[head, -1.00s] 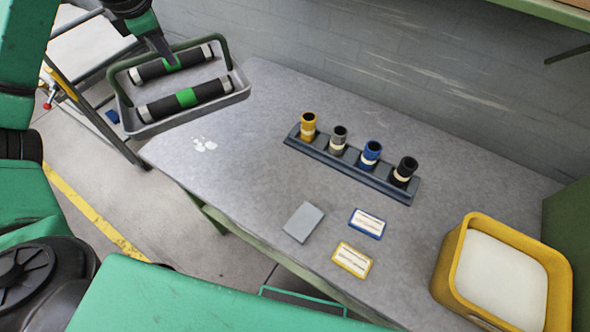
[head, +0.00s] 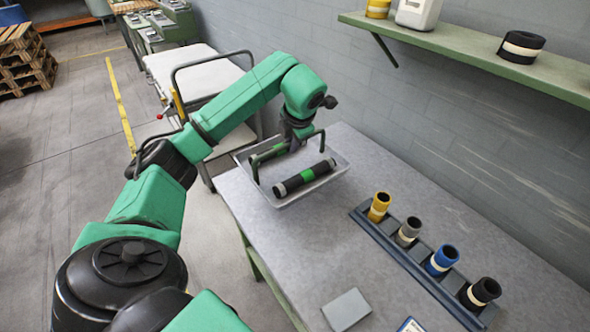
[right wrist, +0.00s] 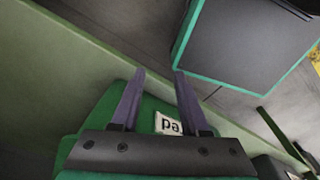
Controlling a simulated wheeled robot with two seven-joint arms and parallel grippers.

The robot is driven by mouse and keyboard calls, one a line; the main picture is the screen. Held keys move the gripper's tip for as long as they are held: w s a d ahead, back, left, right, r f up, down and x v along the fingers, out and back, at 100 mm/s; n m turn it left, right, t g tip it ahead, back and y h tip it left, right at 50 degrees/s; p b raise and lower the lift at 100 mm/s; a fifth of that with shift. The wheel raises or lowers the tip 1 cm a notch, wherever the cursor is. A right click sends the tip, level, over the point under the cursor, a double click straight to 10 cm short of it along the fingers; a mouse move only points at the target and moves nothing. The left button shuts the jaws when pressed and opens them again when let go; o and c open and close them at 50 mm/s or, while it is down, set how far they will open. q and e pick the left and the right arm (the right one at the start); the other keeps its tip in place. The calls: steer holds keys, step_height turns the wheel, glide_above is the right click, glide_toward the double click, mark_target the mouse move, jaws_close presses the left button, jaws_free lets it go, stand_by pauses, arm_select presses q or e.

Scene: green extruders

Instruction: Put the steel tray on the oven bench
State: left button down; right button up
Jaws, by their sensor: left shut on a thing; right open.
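The grey steel tray (head: 325,182) has dark arched handles and is over the far left end of the grey bench (head: 290,250). I cannot tell whether it rests on the bench or hangs just above it. A black roll with a green band (head: 306,177) lies in the tray; a second roll is mostly hidden by my arm. My right gripper (right wrist: 160,76) is open and empty in the right wrist view.
A dark rack (head: 410,258) with yellow, grey, blue and black cups stands on the bench, right of the tray. A grey block (head: 346,309) lies near the front edge. A pale-topped cart (head: 190,66) stands behind. A green shelf (head: 480,62) hangs on the wall.

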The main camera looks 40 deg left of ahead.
mark_target(292, 168)
arm_select(q)
step_height(292, 168, down, 9)
steer(key=shift+f+p, duration=0.2)
steer(key=shift+p, duration=0.75)
steer(key=c, duration=0.9)
jaws_free()
steer(key=shift+s, duration=0.15)
steer(key=shift+r, duration=0.1)
steer(key=b+v, duration=0.2)
steer(key=v, duration=0.9)
steer(key=shift+d+b, duration=0.1)
steer(key=shift+b, duration=0.2)
steer(key=shift+s+d+r, duration=0.15)
steer(key=shift+s+r, duration=0.05)
steer(key=shift+r, duration=0.15)
